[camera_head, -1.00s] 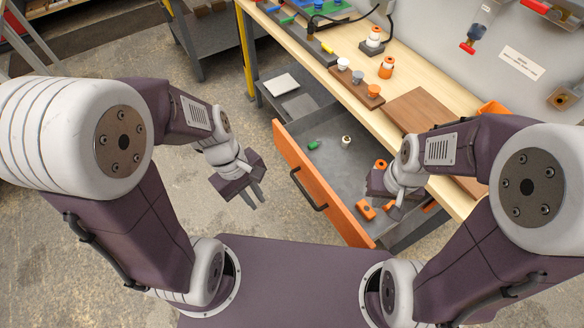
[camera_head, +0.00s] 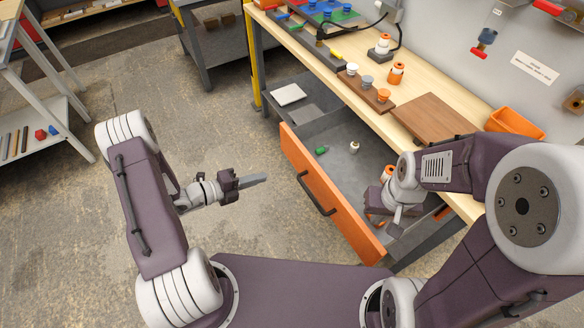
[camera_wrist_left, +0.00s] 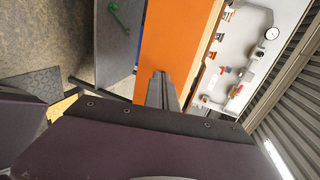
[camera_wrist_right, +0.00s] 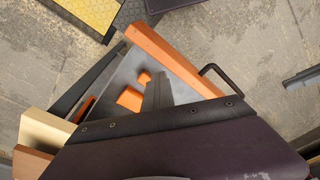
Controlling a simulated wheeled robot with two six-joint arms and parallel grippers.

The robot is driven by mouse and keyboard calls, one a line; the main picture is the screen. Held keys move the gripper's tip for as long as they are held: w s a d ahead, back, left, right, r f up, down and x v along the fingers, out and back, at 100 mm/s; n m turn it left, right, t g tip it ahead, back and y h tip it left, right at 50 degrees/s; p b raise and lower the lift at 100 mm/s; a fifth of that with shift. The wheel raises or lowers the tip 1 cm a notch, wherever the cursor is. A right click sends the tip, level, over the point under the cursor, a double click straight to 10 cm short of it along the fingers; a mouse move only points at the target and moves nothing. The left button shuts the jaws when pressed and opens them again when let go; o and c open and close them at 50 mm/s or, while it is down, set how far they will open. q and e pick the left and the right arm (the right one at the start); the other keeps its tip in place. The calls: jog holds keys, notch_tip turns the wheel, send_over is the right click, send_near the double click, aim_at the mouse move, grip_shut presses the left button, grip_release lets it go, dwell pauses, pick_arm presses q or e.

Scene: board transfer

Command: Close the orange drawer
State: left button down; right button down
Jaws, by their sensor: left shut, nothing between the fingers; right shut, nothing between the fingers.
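The orange drawer (camera_head: 318,178) stands pulled out from under the workbench, its front facing my base, with a dark bar handle (camera_head: 317,196). Its grey inside holds a green piece (camera_head: 321,150), a small white piece (camera_head: 354,146) and orange pieces (camera_wrist_right: 130,98). My left gripper (camera_head: 264,179) is shut and empty, in front of the drawer front and apart from it, pointing toward it. An orange panel, apparently the drawer front, lies beyond its fingers in the left wrist view (camera_wrist_left: 172,45). My right gripper (camera_head: 397,226) is shut and empty above the drawer's near end, partly hiding the pieces there.
The wooden bench top (camera_head: 440,150) above the drawer carries a brown board (camera_head: 432,117), an orange bin (camera_head: 514,123) and a peg block (camera_head: 367,91). A grey shelf with a white plate (camera_head: 289,94) is beyond the drawer. Floor left of the drawer is clear.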

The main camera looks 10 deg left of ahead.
pick_arm(q)
send_near(301, 165)
jog(key=x, duration=0.5)
jog(key=shift+w+d+f, duration=0.1)
jog(key=shift+d+f, duration=0.05)
jog(key=shift+f, duration=0.1)
jog(key=shift+w+d, duration=0.35)
jog(key=shift+d, duration=0.05)
pick_arm(e)
jog(key=shift+f, duration=0.15)
pick_arm(q)
jog(key=shift+d, duration=0.1)
